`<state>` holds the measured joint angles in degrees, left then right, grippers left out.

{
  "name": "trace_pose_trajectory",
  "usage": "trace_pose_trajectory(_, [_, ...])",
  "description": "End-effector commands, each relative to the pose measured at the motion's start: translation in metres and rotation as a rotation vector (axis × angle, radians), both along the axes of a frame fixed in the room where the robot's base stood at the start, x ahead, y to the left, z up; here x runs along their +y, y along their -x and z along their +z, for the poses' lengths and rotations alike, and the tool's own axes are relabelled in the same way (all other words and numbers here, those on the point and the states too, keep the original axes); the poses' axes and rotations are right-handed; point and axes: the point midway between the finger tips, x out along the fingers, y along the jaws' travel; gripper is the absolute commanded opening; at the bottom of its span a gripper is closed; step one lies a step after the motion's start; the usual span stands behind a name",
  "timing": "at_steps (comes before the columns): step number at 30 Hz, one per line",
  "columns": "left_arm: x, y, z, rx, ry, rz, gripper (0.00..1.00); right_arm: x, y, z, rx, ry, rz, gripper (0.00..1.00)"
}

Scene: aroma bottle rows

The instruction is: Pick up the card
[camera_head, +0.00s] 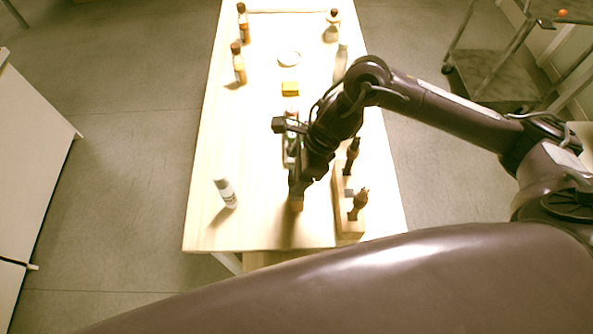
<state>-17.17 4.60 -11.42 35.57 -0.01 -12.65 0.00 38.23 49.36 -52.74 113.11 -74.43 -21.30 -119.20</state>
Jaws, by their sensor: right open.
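My right gripper (297,190) reaches in from the right over the middle of the pale wooden table (255,205) and points down near its front part. Its jaws are open. A small tan piece (296,205) shows right at the fingertips; I cannot tell what it is or whether it touches them. I cannot make out a card for sure; the gripper and forearm hide part of the table. A small yellow block-like thing (290,88) lies farther back on the table. My left gripper is not in view.
A white bottle (226,193) stands left of the gripper. A wooden rack (346,210) with dark bottles (358,204) is close on the right. Amber bottles (239,66) stand back left, a pale bottle (341,62) back right, and a round white dish (289,58) between.

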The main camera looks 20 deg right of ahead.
Motion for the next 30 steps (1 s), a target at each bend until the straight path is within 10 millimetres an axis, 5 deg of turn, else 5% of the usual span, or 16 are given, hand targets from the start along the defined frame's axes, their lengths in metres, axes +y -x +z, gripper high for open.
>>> trace_pose_trajectory(6, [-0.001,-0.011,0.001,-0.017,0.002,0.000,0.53,0.000,0.000,-0.002,-0.001,0.001,0.001,0.80])
trace_pose_trajectory(17, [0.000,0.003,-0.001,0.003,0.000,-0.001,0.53,0.000,0.000,-0.001,-0.001,0.001,0.000,0.33])
trace_pose_trajectory(30, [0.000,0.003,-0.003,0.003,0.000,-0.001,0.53,0.000,-0.001,0.009,-0.003,-0.001,0.001,0.33])
